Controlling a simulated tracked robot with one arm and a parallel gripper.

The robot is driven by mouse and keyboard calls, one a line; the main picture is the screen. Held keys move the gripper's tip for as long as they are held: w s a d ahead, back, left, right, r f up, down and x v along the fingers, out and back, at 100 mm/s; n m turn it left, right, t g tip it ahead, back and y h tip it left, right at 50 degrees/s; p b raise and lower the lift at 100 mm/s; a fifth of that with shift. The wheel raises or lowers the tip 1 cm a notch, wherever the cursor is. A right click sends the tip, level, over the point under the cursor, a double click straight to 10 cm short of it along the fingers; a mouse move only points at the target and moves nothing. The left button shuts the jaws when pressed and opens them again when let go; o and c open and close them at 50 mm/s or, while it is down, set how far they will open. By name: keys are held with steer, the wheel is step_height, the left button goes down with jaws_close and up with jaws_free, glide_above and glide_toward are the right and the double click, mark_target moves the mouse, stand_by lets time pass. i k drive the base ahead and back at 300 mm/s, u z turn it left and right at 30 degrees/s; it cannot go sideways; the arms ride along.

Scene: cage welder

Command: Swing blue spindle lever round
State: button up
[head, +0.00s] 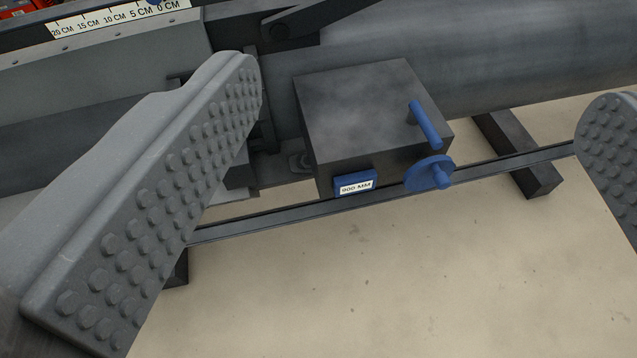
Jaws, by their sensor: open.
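A blue lever (426,125) stands out from the right part of a dark grey box (360,110). A round blue disc with a short knob (429,174) sits just below it at the box's lower right edge. I cannot tell which of the two is the spindle lever. My gripper (423,98) is open, with one studded finger large at the left and the other cut off at the right edge. Both blue parts lie between the fingers in the picture, nearer the right one, and neither finger appears to touch them.
A blue label (355,184) reading "900 MM" is on the box's front. A thin dark rail (310,212) runs below it. A large grey cylinder (490,50) lies behind. A centimetre scale (115,18) is at the upper left. Bare beige floor (400,280) fills the front.

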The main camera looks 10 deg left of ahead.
mark_target(416, 114)
steer(key=z, duration=0.75)
steer(key=k, duration=1.2)
steer(key=u, duration=0.6)
steer(key=i, duration=1)
steer(key=z, duration=0.1)
